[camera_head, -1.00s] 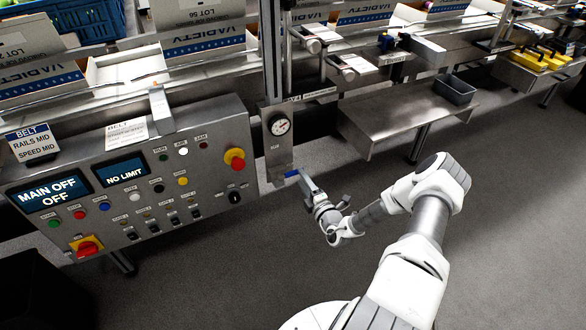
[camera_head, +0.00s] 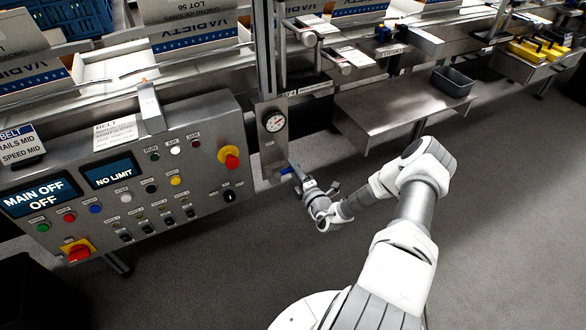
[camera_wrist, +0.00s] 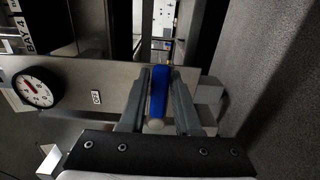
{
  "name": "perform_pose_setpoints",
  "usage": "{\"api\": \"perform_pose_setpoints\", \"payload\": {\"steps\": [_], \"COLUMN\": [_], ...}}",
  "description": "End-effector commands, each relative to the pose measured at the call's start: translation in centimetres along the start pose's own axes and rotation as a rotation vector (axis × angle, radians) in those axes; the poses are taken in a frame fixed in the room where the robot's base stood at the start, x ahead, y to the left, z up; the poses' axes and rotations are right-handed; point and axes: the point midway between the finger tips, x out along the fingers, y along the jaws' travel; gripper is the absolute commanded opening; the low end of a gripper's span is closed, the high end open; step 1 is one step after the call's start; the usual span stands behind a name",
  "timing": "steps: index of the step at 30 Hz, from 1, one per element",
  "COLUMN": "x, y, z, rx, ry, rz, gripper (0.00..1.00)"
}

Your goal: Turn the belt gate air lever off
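The belt gate air lever (camera_wrist: 158,92) is a blue handle on a metal plate (camera_head: 272,146) below a round gauge (camera_head: 274,121). In the head view the blue lever (camera_head: 287,170) shows just left of my gripper (camera_head: 295,172). In the wrist view my gripper (camera_wrist: 160,100) has one finger on each side of the lever. The fingers stand close along it, with a narrow gap seeming to remain at least on the left. I cannot tell whether they touch it. A small OFF label (camera_wrist: 96,97) sits on the plate between the gauge (camera_wrist: 36,88) and the lever.
The control panel (camera_head: 215,190) with buttons and a screen reading MAIN OFF (camera_head: 42,197) stands left of the lever. A metal shelf (camera_head: 385,112) with a grey bin (camera_head: 452,82) juts out at the right. The floor at lower right is clear.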

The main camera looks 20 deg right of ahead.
Motion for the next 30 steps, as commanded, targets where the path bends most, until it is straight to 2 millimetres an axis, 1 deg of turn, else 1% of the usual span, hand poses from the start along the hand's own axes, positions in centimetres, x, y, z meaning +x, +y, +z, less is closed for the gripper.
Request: {"api": "perform_pose_setpoints", "payload": {"steps": [1,4,5,30], "x": [-0.01,-0.01,-0.01,-0.01], "y": [-0.01,-0.01,-0.01,-0.01], "z": [0.0,0.0,0.0,0.0], "rx": [0.0,0.0,0.0,0.0], "ry": [0.0,0.0,0.0,0.0], "rz": [0.0,0.0,0.0,0.0], "gripper": [0.21,0.03,0.0,0.0]}}
